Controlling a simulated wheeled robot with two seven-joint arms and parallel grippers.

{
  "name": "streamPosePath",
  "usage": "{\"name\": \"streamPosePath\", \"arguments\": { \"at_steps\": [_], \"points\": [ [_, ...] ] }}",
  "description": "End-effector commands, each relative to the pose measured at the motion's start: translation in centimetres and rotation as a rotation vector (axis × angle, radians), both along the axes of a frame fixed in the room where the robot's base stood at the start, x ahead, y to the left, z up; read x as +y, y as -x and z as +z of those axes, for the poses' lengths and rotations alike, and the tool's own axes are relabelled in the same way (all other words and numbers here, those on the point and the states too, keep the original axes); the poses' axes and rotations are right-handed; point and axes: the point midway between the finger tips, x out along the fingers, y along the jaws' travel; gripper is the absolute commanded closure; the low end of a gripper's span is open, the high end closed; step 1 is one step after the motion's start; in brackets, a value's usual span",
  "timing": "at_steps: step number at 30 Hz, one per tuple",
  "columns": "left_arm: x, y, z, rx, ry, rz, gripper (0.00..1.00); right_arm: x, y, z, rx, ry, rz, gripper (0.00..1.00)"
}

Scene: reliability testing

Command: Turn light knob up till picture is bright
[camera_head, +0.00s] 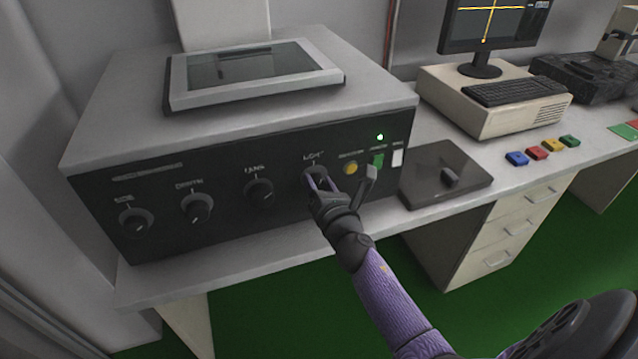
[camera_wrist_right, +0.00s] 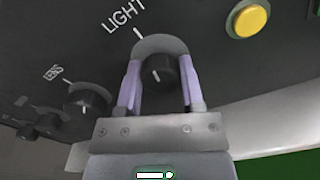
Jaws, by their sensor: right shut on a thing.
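The light knob (camera_head: 316,174) is the rightmost of the dark round knobs on the front panel of the grey machine (camera_head: 240,110). The screen (camera_head: 250,65) on top of the machine is dark grey with a faint darker bar. My left gripper is not in view.
Left of the light knob is the lens knob (camera_head: 259,192), then more knobs. A dark plate (camera_head: 430,190) lies on the bench further right.

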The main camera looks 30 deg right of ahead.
Motion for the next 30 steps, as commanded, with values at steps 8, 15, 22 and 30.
{"name": "streamPosePath", "arguments": {
  "at_steps": [8, 15, 22, 30],
  "points": [
    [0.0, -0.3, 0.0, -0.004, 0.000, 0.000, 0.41, 0.0, 0.0, -0.1, -0.060, -0.254, 0.000, 1.00],
    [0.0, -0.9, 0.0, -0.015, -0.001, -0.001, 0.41, -0.1, 0.0, -0.1, -0.113, -0.476, 0.000, 1.00],
    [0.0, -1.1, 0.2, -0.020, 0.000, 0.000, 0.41, -0.1, 0.0, -0.1, -0.165, -0.688, -0.001, 1.00],
    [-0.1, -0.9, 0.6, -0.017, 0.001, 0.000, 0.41, -0.1, 0.0, -0.1, -0.225, -0.939, -0.001, 1.00]
  ]
}}
